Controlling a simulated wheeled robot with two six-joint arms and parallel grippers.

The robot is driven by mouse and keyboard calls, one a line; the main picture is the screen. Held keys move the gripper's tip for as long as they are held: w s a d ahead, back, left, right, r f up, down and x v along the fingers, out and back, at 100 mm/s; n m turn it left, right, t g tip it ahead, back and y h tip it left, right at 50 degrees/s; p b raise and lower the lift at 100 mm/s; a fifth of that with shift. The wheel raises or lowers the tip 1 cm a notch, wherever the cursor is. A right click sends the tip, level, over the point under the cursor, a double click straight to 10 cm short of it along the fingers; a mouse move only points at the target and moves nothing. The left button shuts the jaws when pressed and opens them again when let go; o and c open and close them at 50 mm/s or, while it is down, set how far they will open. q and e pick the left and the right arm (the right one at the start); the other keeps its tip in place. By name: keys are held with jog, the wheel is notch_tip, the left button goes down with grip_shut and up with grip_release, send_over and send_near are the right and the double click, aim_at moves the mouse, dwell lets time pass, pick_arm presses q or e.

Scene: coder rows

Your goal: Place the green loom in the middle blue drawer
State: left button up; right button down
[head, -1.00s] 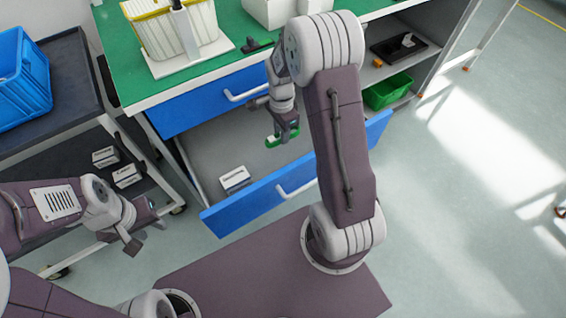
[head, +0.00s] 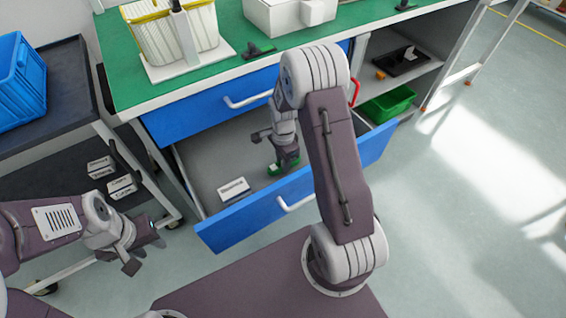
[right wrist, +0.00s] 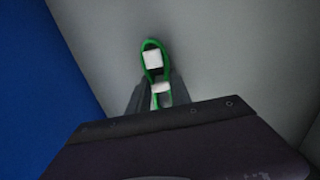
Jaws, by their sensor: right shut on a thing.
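The green loom (head: 274,171) is a small green loop with white parts, held low inside the open blue drawer (head: 230,226). My right gripper (head: 287,163) is shut on it. In the right wrist view the green loom (right wrist: 148,50) sticks out from between the fingers of my right gripper (right wrist: 155,95), over the grey drawer floor. I cannot tell whether the loom touches the floor. My left gripper (head: 143,248) is empty beside the drawer at the left, its fingers apart.
A white labelled box (head: 234,189) lies in the drawer's left part. A closed blue drawer (head: 215,107) sits above, under the green worktop (head: 130,87). A green bin (head: 388,103) stands on the shelf at the right. A dark cart (head: 60,115) stands at the left.

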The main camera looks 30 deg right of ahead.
jog(key=c, duration=1.2)
grip_release()
jog(key=shift+f, duration=0.1)
jog(key=shift+o, duration=0.2)
notch_tip(320, 180, up, 12)
jog(key=p, duration=0.5)
jog(key=shift+r, duration=0.2)
